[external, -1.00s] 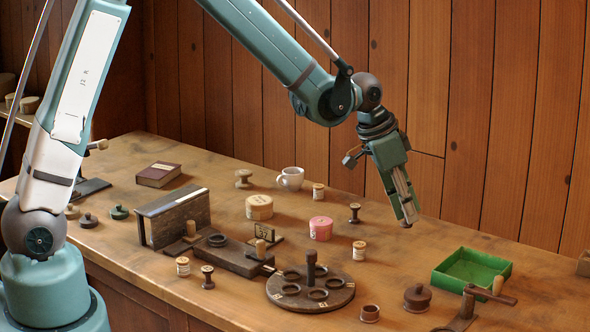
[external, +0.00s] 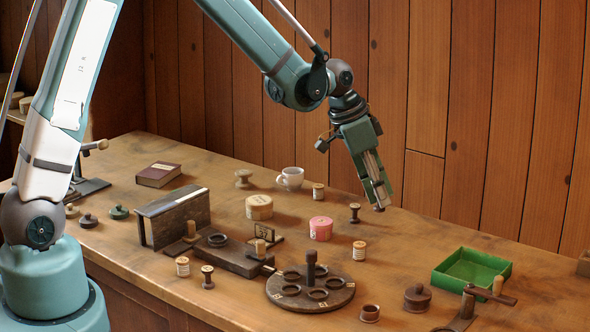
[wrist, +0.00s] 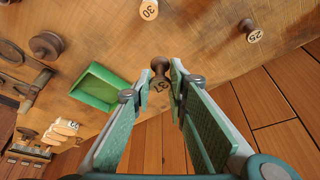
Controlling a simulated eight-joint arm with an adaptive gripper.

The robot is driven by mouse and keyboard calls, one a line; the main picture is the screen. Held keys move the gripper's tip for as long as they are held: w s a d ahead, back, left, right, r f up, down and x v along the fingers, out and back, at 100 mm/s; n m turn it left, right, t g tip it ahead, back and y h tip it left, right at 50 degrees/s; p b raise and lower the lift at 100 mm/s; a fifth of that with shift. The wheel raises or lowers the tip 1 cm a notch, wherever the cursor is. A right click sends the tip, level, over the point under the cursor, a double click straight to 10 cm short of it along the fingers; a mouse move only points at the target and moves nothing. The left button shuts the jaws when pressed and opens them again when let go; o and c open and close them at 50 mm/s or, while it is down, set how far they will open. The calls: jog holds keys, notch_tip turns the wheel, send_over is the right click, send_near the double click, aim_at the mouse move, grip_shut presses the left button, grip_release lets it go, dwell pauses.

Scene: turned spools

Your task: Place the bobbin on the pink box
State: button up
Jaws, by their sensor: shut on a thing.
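The wrist view does not show the pink box.
A dark spool (external: 354,213) and a labelled spool (external: 359,250) stand right of the pink box. A cream round box (external: 259,207) is behind it to the left. A round holder with a post (external: 311,289) stands in front. A green tray (external: 472,268) is at right.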

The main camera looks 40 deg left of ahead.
notch_tip(320, 180, up, 3)
jog(key=p, duration=0.4)
send_over(329, 220)
jog(key=s+a, duration=0.1)
jog(key=s, duration=0.1)
jog(key=shift+w+a+r, duration=0.15)
jog(key=shift+w, duration=0.1)
jog(key=shift+f, duration=2.95)
jog(key=shift+f, duration=0.1)
jog(key=shift+f, duration=2)
jog(key=shift+f, duration=0.1)
jog(key=o, duration=0.7)
jog(key=shift+c, duration=0.2)
jog(key=shift+r, duration=0.25)
